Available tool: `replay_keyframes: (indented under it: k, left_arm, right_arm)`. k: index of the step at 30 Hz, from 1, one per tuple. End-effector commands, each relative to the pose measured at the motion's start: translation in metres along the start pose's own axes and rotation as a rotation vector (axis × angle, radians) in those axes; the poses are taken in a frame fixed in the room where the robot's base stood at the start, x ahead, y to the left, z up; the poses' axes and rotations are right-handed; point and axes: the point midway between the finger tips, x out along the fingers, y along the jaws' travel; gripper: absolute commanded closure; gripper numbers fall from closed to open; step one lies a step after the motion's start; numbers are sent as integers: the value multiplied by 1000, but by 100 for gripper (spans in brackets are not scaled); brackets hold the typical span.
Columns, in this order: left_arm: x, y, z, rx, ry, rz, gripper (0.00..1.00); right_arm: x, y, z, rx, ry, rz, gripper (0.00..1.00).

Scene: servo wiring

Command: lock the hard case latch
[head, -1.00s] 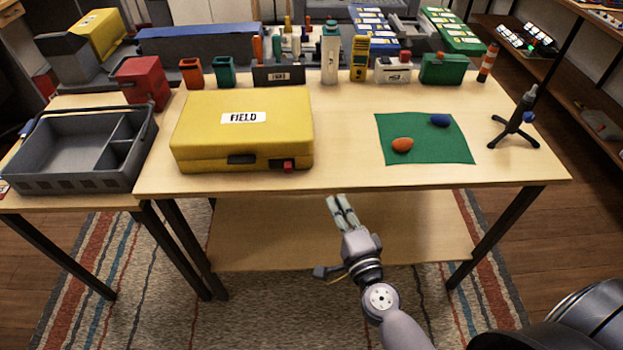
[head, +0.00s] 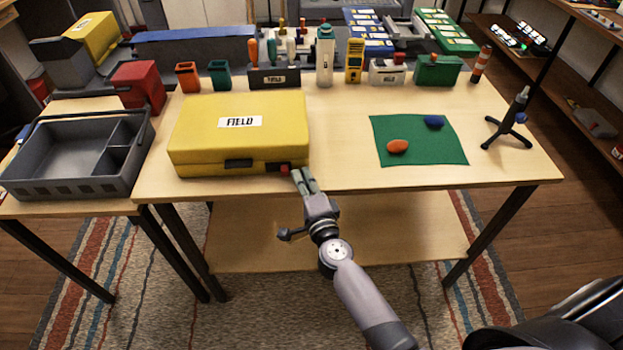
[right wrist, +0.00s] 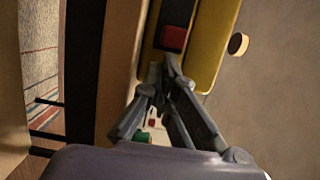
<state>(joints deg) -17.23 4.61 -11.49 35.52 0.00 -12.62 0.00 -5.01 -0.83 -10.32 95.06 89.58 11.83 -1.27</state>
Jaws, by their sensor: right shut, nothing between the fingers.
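The yellow hard case (head: 240,110) lies closed on the table, with a white FIELD label on its lid. Its front face has a dark handle (head: 239,163) and a latch with a red part (head: 284,169) near the right front corner. My right gripper (head: 304,175) is shut and empty, its fingertips close to the red latch part. In the right wrist view, the fingertips (right wrist: 170,62) sit just below the red latch part (right wrist: 174,38) on the case (right wrist: 212,45); I cannot tell whether they touch. My left gripper is not in view.
A grey tray (head: 28,178) stands left of the case. A green mat (head: 430,152) with an orange and a blue piece lies to the right, near a small black tripod (head: 510,122). Bins and tools line the back. The table between case and mat is clear.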

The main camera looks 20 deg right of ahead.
Motion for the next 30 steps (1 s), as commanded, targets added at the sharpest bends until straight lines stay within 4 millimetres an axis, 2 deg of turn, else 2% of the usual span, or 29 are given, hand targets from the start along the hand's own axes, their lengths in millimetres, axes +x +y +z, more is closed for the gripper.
replay_keyframes:
  k: [8,15,18,30]
  left_arm:
    - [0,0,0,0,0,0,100]
    - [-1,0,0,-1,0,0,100]
    - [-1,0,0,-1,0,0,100]
    - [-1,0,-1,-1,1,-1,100]
  right_arm:
    - [0,0,0,0,0,0,100]
    - [8,0,32,2,0,1,100]
    - [10,0,39,0,0,0,100]
    - [10,0,39,-1,-1,0,100]
